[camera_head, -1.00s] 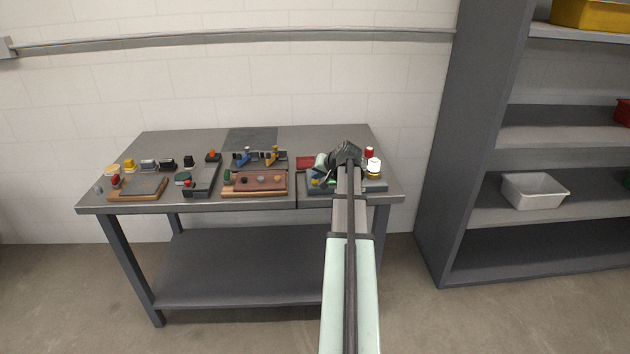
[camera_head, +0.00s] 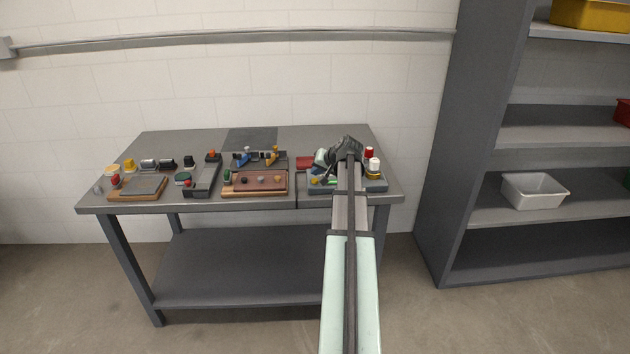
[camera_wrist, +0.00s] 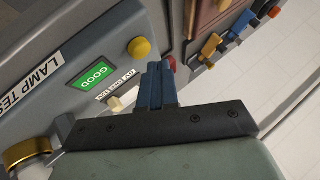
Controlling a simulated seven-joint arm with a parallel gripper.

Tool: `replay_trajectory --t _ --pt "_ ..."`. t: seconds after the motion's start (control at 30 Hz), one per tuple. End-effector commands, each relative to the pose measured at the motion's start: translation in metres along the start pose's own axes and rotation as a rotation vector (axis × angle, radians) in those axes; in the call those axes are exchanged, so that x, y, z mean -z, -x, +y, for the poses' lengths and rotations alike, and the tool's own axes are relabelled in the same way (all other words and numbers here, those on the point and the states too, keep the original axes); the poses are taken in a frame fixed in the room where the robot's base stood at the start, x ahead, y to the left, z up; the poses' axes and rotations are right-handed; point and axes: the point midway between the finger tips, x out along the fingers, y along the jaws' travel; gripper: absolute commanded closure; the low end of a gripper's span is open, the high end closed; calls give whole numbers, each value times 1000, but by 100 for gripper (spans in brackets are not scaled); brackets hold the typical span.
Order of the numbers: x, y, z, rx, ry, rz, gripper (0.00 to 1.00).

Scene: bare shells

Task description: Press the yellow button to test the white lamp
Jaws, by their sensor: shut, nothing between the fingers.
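The yellow button (camera_wrist: 139,47) is a round knob on the grey lamp test panel (camera_wrist: 60,108), in the upper middle of the wrist view. A green GOOD sign (camera_wrist: 92,76) shows beside it. My gripper (camera_wrist: 154,68) is shut and empty, its blue fingertips just below and right of the button in that view, apart from it in the picture. The gap in depth is hard to judge. The white lamp (camera_head: 374,163) stands upright at the panel's right end in the head view. A brass ring (camera_wrist: 27,153) shows at lower left in the wrist view.
A small cream knob (camera_wrist: 115,104) and a red part (camera_wrist: 170,63) are near my fingers. A red lamp (camera_head: 369,152) stands behind the white one. Other boards and loose parts crowd the left of the table (camera_head: 150,208).

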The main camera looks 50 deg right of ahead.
Motion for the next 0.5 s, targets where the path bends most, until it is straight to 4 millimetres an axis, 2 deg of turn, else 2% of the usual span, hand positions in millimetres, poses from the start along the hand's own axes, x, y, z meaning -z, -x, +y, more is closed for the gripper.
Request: replay_trajectory --t 0.27,0.5 --pt "3 3 -3 0 1 1 100" --pt "12 16 -12 0 2 1 100"
